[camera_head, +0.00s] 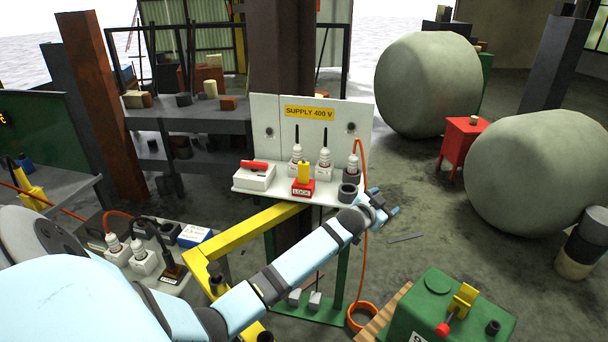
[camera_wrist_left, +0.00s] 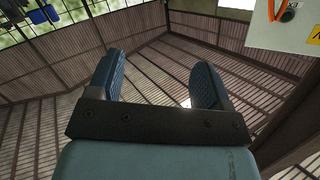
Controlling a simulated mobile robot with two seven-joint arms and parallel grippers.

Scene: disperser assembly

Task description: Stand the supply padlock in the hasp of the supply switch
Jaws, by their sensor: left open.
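The supply padlock (camera_head: 303,187), a red block marked LOCK with a yellow upper part, stands on the white shelf under the SUPPLY 400 V sign. The supply switch (camera_head: 256,179), a white box with a red lever lying across its top, is to its left on the same shelf, apart from it. I cannot make out the hasp. My left gripper (camera_head: 384,207) is open and empty, right of the shelf's right end and clear of the padlock. In the left wrist view its two fingers (camera_wrist_left: 158,85) are spread with nothing between them. My right gripper is not in view.
White bottle-shaped plugs (camera_head: 325,160) and a dark ring-shaped socket (camera_head: 347,193) share the shelf. An orange cable (camera_head: 363,235) hangs beside my gripper. A yellow rail (camera_head: 240,232) runs below the shelf. A green box (camera_head: 440,310) stands at front right.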

